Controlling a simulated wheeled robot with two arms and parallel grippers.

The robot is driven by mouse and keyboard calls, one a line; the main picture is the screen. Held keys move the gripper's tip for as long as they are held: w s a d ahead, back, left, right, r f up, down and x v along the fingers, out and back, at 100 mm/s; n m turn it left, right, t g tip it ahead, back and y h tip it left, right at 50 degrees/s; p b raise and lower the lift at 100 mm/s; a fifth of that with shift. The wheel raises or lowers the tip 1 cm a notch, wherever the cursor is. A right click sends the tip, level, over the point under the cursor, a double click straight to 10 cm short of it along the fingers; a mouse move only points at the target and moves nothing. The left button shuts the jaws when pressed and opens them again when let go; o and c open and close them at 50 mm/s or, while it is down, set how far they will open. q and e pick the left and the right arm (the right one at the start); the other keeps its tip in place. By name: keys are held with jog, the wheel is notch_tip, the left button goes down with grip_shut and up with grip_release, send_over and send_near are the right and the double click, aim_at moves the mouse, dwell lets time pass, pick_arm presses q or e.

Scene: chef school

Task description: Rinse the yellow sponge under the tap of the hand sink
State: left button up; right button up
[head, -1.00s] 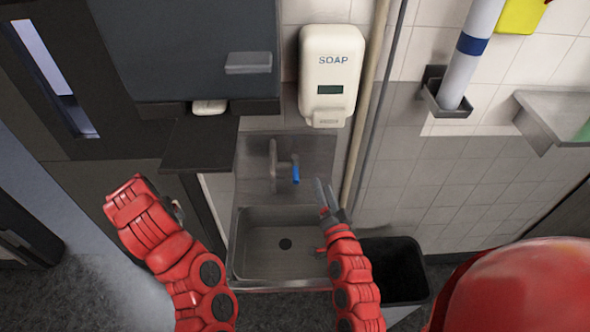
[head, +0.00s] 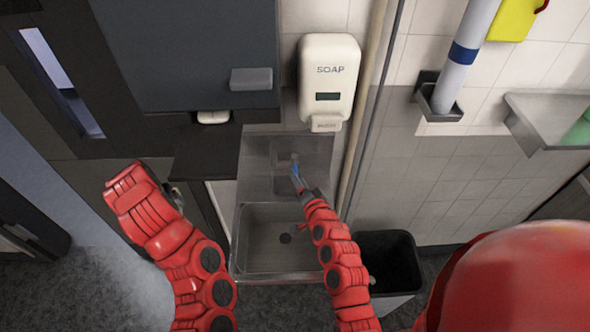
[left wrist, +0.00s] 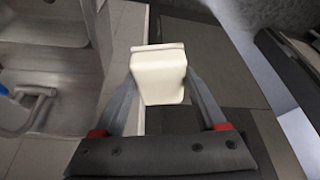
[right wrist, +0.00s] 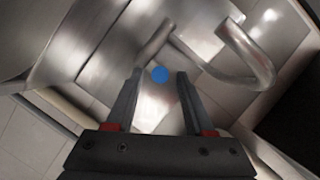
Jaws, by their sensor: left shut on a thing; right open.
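The sponge (left wrist: 160,75) is a pale cream-yellow block in the left wrist view. My left gripper (left wrist: 158,90) is shut on it, with a finger on each side. In the head view my left gripper (head: 176,197) is left of the hand sink (head: 268,262), mostly hidden by its own arm. The tap's blue lever tip (right wrist: 160,75) lies between the open fingers of my right gripper (right wrist: 155,78) in the right wrist view. The curved metal spout (right wrist: 250,60) is beside it. In the head view my right gripper (head: 298,184) partly covers the tap. I see no water stream.
A soap dispenser (head: 329,75) hangs above the sink. A dark shelf (head: 205,153) juts out at its upper left. A black bin (head: 388,262) stands right of the sink. A pipe (head: 362,100) runs down the wall. The basin is empty.

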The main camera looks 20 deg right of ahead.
aim_at(295, 170)
jog(key=shift+p+x, duration=0.45)
jog(key=shift+x, duration=1.05)
jog(key=shift+f, duration=0.1)
grip_shut()
dwell(0.3)
